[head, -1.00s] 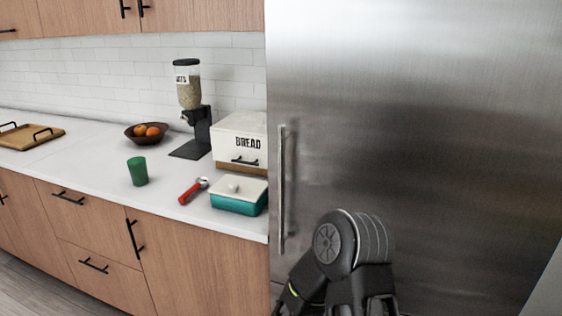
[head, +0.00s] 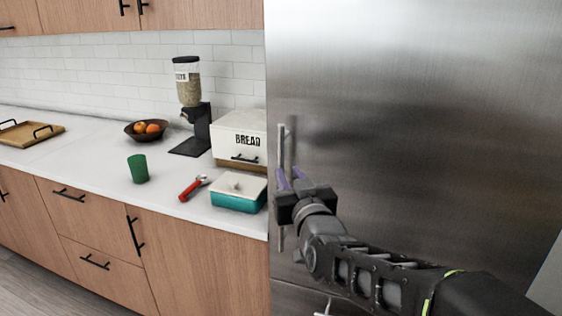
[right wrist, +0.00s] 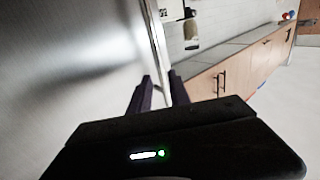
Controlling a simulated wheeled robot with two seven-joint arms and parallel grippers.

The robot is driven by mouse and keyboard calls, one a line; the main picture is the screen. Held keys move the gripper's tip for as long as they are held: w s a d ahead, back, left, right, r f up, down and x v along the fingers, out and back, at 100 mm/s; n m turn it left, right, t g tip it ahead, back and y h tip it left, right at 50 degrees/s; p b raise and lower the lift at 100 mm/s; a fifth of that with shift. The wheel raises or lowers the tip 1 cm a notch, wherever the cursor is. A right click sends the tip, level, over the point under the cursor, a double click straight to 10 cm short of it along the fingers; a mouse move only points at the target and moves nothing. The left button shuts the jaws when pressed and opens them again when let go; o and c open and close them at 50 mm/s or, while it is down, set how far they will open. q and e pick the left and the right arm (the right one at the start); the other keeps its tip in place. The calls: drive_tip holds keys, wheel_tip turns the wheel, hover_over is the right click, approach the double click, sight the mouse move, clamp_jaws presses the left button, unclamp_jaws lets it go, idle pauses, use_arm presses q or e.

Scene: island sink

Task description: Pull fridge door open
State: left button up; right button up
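The fridge door (head: 420,120) is a tall brushed-steel panel that looks closed in the head view. Its vertical bar handle (head: 282,145) is near the door's left edge. My right gripper (head: 290,178) is at the middle of the handle, its purple fingers pointing at the door and partly hiding the bar. In the right wrist view, the two fingers (right wrist: 162,88) are apart, and the handle (right wrist: 157,40) runs down toward the gap between them. I cannot tell whether they touch it. The door (right wrist: 70,60) fills the left of that view. My left gripper is not in view.
A white counter (head: 80,165) is left of the fridge. It holds a bread box (head: 240,135), a teal dish (head: 238,203), a red-handled tool (head: 193,189), a green cup (head: 137,170), a cereal dispenser (head: 188,110) and a fruit bowl (head: 145,132).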

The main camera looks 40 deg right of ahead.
sight(282, 163)
drive_tip(key=shift+w, duration=0.1)
drive_tip(key=p+x, duration=0.2)
drive_tip(key=x, duration=0.5)
drive_tip(key=shift+w+d, duration=0.1)
drive_tip(key=shift+w, duration=0.2)
drive_tip(key=shift+c, duration=0.2)
clamp_jaws()
idle(1.0)
